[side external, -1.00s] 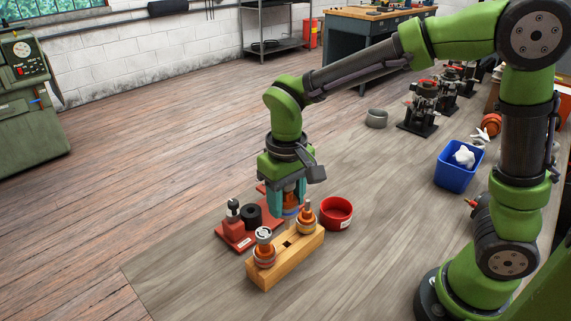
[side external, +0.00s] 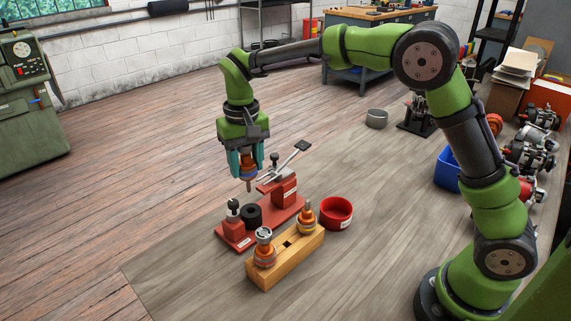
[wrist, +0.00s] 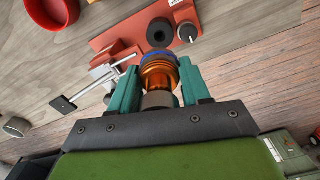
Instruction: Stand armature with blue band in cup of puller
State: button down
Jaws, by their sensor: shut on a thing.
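My gripper (side external: 246,168) is shut on the armature with the blue band (side external: 249,184) and holds it hanging in the air, shaft down. In the wrist view the armature (wrist: 158,75) shows copper windings and its blue band between the teal fingers. The puller (side external: 287,212) is a red base with a lever; its black cup (side external: 252,214) stands on the base. In the side external view the armature appears above the cup, slightly left of it. In the wrist view the cup (wrist: 160,32) is just beyond the armature, open and apart from it.
A wooden rack (side external: 292,263) in front of the puller holds two other armatures, with an empty square hole between them. A red bowl (side external: 337,213) stands right of the puller. The lever handle (wrist: 62,104) sticks up beside my gripper. The bench's left side is clear.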

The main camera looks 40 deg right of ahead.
aim_at(245, 148)
jog(key=shift+f, duration=2.2)
jog(key=shift+s+d+f, duration=0.1)
jog(key=shift+d+f, duration=0.1)
jog(key=shift+f, duration=0.05)
jog(key=shift+c, duration=2.3)
grip_release()
jog(key=shift+d, duration=0.1)
jog(key=shift+f, duration=0.1)
jog(key=shift+r, duration=1.45)
jog(key=shift+a+r, duration=0.15)
jog(key=shift+r, duration=1.25)
jog(key=shift+a+r, duration=0.15)
jog(key=shift+r, duration=1.25)
